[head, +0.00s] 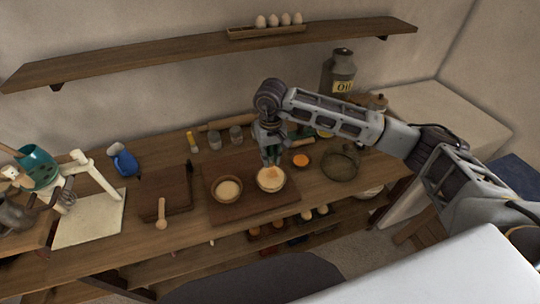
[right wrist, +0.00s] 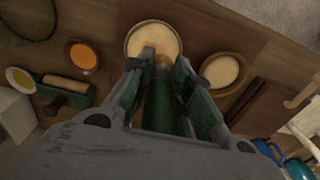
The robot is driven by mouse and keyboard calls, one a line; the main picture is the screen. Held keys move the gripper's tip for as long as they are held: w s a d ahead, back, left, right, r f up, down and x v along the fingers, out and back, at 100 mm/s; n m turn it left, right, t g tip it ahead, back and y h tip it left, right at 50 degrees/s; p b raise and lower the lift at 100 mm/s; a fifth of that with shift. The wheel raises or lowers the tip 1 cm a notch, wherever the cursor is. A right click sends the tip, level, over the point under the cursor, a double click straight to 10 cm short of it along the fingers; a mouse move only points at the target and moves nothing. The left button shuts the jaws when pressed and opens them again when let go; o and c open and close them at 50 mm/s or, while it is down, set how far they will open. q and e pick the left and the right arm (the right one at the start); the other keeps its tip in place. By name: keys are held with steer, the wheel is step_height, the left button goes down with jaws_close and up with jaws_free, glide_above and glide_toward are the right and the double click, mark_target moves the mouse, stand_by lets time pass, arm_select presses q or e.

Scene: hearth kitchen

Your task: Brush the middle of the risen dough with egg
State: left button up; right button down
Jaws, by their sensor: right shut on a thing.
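My right gripper (head: 271,158) is shut on a brush with a green handle (right wrist: 158,108). It points down over the right of two bowls of pale dough. That bowl (right wrist: 127,49) has pale dough (right wrist: 170,36) in it, with an orange-tan patch (head: 272,171) near the middle. The brush's tan tip (right wrist: 162,60) overlaps the near edge of this dough in the right wrist view; I cannot tell whether it touches. The second dough bowl (head: 228,189) stands to the left in the head view. A small bowl of orange liquid (head: 301,161) stands to the right. I cannot make out my left gripper.
The two dough bowls stand on a brown board (head: 247,209). A glass bowl (head: 340,168) is to the right, and a dark board (head: 170,190) with a wooden spoon (head: 161,214) to the left. Jars (head: 236,135) stand behind. A shelf (head: 180,60) with eggs is above.

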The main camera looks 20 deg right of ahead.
steer(key=shift+f, duration=0.1)
steer(key=shift+f, duration=0.9)
steer(key=shift+f+b, duration=0.55)
steer(key=shift+f, duration=1.4)
steer(key=shift+f+b, duration=1.05)
steer(key=shift+w+a+b, duration=0.15)
steer(key=shift+w+b, duration=1)
steer(key=shift+w, duration=0.2)
steer(key=shift+w+r, duration=0.1)
steer(key=shift+w, duration=0.2)
